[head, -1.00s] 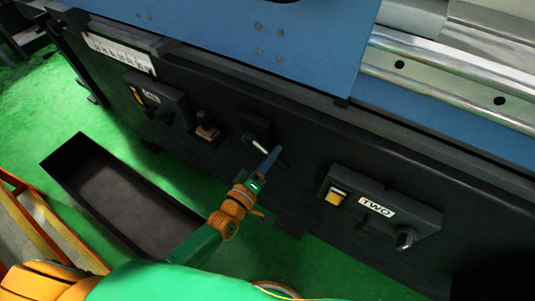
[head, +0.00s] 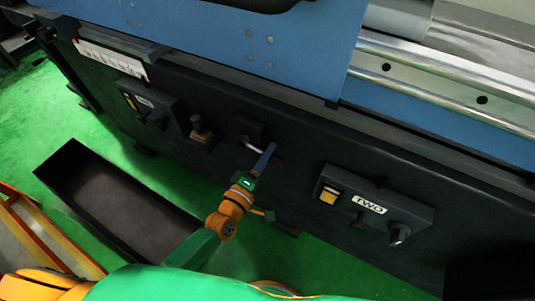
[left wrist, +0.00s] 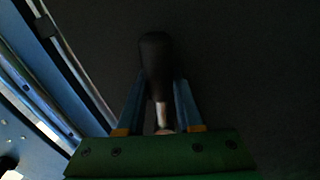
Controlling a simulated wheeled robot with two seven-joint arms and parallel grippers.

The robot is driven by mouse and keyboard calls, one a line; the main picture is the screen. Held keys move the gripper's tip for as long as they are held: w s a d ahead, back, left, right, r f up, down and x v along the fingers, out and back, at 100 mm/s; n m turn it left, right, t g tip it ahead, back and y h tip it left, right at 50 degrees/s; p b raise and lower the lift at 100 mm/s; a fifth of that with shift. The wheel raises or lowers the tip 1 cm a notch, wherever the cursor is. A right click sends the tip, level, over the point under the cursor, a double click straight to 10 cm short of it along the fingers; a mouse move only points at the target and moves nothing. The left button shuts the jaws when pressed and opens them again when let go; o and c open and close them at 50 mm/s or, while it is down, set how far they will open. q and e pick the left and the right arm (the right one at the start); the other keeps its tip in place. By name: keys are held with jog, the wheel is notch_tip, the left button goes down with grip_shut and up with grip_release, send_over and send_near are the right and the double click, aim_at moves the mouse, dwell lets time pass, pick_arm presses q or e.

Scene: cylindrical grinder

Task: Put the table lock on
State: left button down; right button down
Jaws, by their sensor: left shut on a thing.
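The table lock is a lever on a small black block (head: 251,130) on the dark front of the machine. Its pale metal shaft (head: 248,142) shows beside my left gripper in the head view. My left gripper (head: 267,156), with blue fingers, is at the lever. In the left wrist view the lever's black handle (left wrist: 156,62) and a bit of its metal shaft (left wrist: 161,115) lie between the two fingers (left wrist: 158,100). The gripper is shut on the lever. The fingers hide part of it in the head view. My right gripper is not in view.
A control box marked TWO (head: 374,208) sits to the right of the lever. A knob (head: 200,130) and another control box (head: 147,103) are to the left. A dark open tray (head: 110,205) stands on the green floor at the lower left.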

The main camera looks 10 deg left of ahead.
pick_arm(q)
jog(key=c, duration=0.6)
grip_release()
jog(key=shift+o, duration=0.2)
jog(key=v, duration=0.7)
jog(key=shift+p, duration=0.35)
jog(key=s+a+f+m+g+y, duration=0.25)
jog(key=s+f+m+g, duration=0.2)
jog(key=f, duration=0.65)
jog(key=s+a+f+m+g+y, duration=0.1)
jog(key=s+a+f+m+g, duration=0.35)
jog(key=f, duration=0.75)
jog(key=s+a+f+m+g+y, duration=0.1)
jog(key=s+f+g, duration=0.15)
jog(key=s, duration=0.25)
jog(key=s+a+f+m+g+y, duration=0.1)
jog(key=s+f+m, duration=0.1)
jog(key=s+f, duration=0.3)
jog(key=s+a+f+m+g, duration=0.15)
jog(key=s+g, duration=0.25)
jog(key=s, duration=0.8)
notch_tip(320, 180, up, 13)
jog(key=w+p, duration=0.1)
jog(key=p, duration=1.2)
jog(key=shift+w+m+y, duration=0.25)
jog(key=shift+m+y, duration=0.1)
